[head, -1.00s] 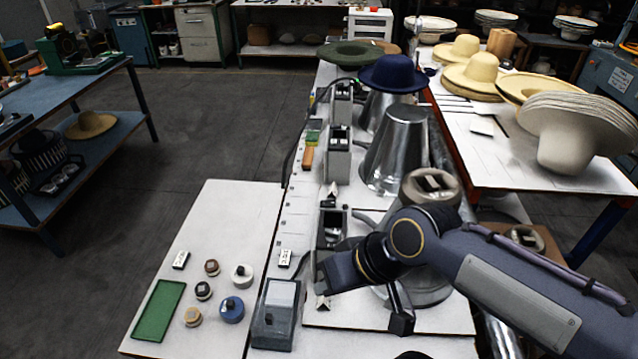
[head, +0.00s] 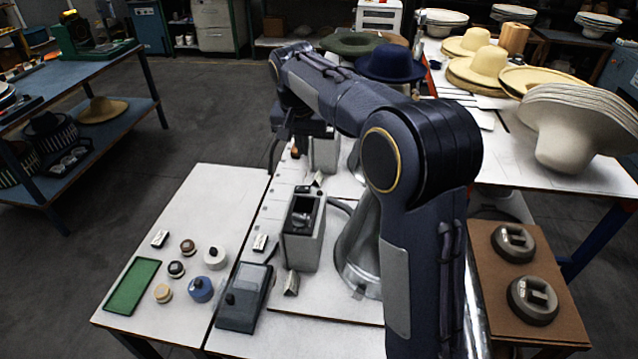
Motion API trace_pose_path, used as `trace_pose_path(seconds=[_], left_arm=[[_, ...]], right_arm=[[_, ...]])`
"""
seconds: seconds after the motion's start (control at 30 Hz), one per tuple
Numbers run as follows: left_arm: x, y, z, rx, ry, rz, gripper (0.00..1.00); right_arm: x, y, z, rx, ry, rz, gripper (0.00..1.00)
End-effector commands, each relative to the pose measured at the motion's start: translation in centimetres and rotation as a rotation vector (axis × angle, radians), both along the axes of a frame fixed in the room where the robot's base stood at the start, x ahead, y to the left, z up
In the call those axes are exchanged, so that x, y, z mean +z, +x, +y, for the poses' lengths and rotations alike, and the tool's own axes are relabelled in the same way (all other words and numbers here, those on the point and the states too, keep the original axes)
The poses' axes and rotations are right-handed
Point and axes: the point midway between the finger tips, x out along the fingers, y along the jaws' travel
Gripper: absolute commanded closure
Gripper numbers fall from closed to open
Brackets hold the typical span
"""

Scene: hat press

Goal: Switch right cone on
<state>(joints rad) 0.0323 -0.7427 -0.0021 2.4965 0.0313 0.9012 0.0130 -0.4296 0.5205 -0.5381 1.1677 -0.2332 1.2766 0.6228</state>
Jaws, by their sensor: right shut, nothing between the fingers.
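The steaming cones stand in a row on the white bench. The nearest metal cone (head: 360,250) shows only its left side behind my right arm. A grey switch box (head: 303,235) with a dark recessed top stands left of it. A second grey box (head: 324,155) stands farther back, partly covered by my arm. The farther cones are mostly hidden. My right gripper (head: 274,155) hangs down from the wrist, left of the second box; it is shut and empty. Whether it touches anything I cannot tell. My left gripper is not in view.
A blue hat (head: 398,64) and a green hat (head: 350,43) are at the back. Several knobs, a green tray (head: 132,287) and a dark sloped box (head: 243,296) are at front left. Two dark round pieces lie on a brown board (head: 490,290) at right. Pale hats (head: 570,125) fill the right table.

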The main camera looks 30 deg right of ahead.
Motion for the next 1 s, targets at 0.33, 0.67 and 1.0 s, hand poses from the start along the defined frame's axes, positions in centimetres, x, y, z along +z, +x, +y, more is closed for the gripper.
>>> trace_pose_path(seconds=[0.33,0.67,1.0], left_arm=[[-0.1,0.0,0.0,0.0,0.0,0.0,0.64],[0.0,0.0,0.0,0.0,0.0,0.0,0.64],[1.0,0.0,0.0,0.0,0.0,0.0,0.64]], right_arm=[[0.0,1.2,0.5,-0.015,-0.039,-0.004,1.0],[-1.1,1.4,0.3,-0.017,-0.037,-0.001,1.0],[-7.6,2.8,-1.0,-0.017,-0.039,0.003,1.0]])
